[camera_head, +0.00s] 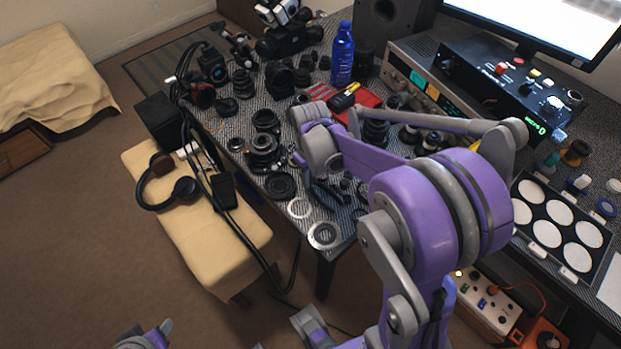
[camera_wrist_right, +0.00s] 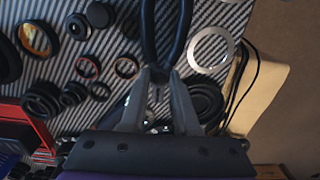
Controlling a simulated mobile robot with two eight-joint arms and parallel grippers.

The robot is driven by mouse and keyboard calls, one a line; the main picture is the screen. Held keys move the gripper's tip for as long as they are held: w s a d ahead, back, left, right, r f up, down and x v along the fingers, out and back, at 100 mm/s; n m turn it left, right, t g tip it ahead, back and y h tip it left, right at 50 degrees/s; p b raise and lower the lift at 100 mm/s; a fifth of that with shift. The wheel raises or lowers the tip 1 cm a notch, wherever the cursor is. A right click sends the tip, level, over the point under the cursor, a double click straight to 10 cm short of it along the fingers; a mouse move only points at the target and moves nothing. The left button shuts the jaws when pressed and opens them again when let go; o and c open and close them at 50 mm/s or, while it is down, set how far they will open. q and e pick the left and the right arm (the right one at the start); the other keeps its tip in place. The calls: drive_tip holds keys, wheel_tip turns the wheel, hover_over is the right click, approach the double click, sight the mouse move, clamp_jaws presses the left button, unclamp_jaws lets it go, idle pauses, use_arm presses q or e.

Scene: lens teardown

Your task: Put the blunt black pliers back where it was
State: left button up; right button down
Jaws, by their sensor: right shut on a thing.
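The blunt black pliers (camera_wrist_right: 146,28) show in the right wrist view as two dark curved handles reaching up out of the picture. My right gripper (camera_wrist_right: 159,73) is shut on them, with both fingertips at the lower part of the handles. Their far end is cut off. In the head view, a dark curved shape (camera_head: 328,196), probably the pliers, shows below my right wrist, partly hidden by my arm. The exact grip is hidden there. Grey and purple parts of my own show at the bottom edge of the head view; the jaws of my left gripper cannot be made out.
The striped table (camera_head: 335,215) is crowded with lens parts. Metal rings (camera_head: 324,235) lie near its front corner. A red tray (camera_head: 366,101), blue bottle (camera_head: 342,55) and instruments stand farther back. A beige bench (camera_head: 200,230) with headphones (camera_head: 171,190) stands left of the table.

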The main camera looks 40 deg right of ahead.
drive_tip(key=shift+f, duration=0.4)
drive_tip(key=shift+f+b, duration=0.4)
drive_tip(key=shift+f, duration=0.1)
drive_tip(key=shift+f, duration=0.1)
drive_tip(key=c, duration=0.9)
unclamp_jaws()
drive_tip(key=shift+r, duration=0.2)
